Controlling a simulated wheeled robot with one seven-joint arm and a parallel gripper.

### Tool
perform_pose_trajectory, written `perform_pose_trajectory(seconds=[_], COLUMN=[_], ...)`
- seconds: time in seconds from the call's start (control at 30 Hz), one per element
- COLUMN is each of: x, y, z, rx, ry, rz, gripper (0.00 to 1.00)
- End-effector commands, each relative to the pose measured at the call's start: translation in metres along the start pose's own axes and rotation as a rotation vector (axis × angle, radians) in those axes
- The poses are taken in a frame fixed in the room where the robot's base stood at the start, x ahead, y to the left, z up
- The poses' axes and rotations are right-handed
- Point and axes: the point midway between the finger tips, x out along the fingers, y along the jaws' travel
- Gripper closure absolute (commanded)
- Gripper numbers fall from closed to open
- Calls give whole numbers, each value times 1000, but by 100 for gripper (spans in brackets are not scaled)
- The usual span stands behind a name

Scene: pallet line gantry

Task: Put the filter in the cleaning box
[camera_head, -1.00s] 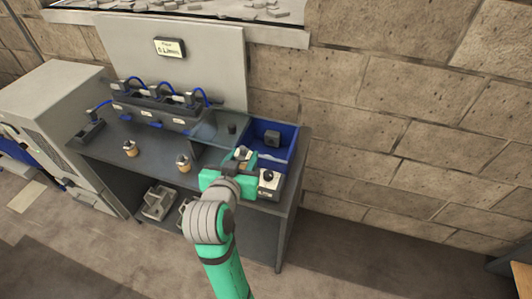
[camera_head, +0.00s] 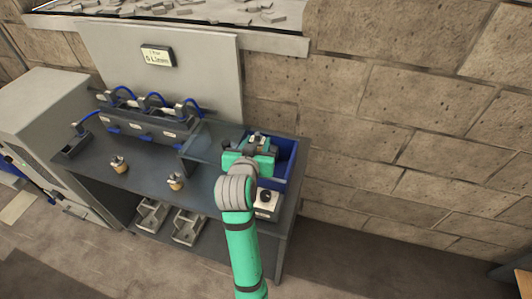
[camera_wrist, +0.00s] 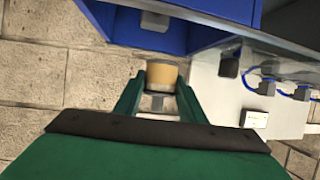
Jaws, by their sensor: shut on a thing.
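My gripper (camera_head: 256,155) is shut on a filter and holds it over the blue cleaning box (camera_head: 292,160) at the right end of the bench. In the wrist view the tan, cup-shaped filter (camera_wrist: 160,74) sits between the two green fingers (camera_wrist: 158,92), with a grey part below it. The blue box (camera_wrist: 205,35) fills the upper middle of that view. The arm hides much of the box's inside in the head view. Two more tan filters with dark tops stand on the bench, one to the left (camera_head: 119,165) and one nearer (camera_head: 176,181).
A dark rack (camera_head: 140,126) with blue hoses stands along the bench back, before a grey panel (camera_head: 160,80). A small box with a black knob (camera_head: 265,202) is in front of the blue box. Grey trays (camera_head: 187,226) lie below. A stone wall (camera_head: 400,120) rises behind.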

Motion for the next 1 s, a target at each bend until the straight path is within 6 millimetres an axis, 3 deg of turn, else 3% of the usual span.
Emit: perform_pose_trajectory(seconds=[0.1, 0.3, 0.53, 0.73, 1.0], x=[24, 49, 66, 76, 77], y=[7, 15, 21, 22, 18], z=[15, 28, 38, 61, 64], rx=[0, 1, 2, 2, 2], ry=[-3, -1, -1, -1, 2], rz=[2, 3, 5, 5, 1], gripper=[86, 86, 86, 86, 86])
